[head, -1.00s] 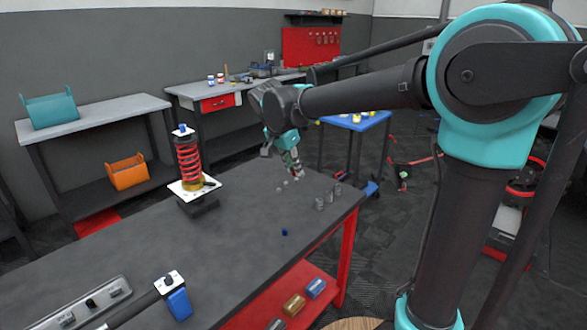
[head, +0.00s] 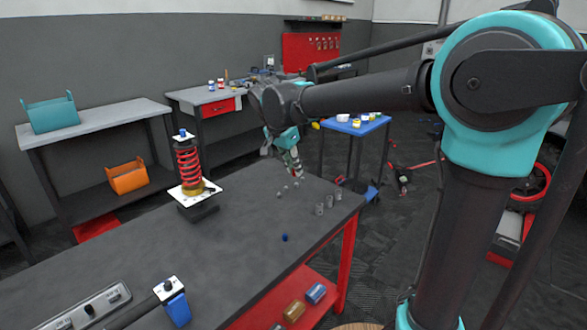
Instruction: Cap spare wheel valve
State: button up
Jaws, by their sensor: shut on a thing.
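My gripper (head: 298,173) is over the far right part of the dark workbench (head: 230,235), pointing down beside a few small grey pieces (head: 285,187) that look like caps. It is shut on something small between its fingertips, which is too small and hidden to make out. A small blue piece (head: 285,238) lies alone nearer the bench's front edge. A wheel with a red rim (head: 531,183) shows at the far right, partly behind my arm. I cannot tell if it is the spare wheel, and no valve can be made out.
Several grey cylinders (head: 320,209) stand near the bench's right edge. A red spring strut (head: 188,165) stands on the left. A blue-topped table (head: 357,126) is behind my gripper. Shelves with a teal tote (head: 50,113) and an orange tote (head: 127,176) line the wall.

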aim_at(293, 170)
jog(key=shift+r, duration=0.1)
dwell(0.3)
jog(key=shift+r, duration=2.15)
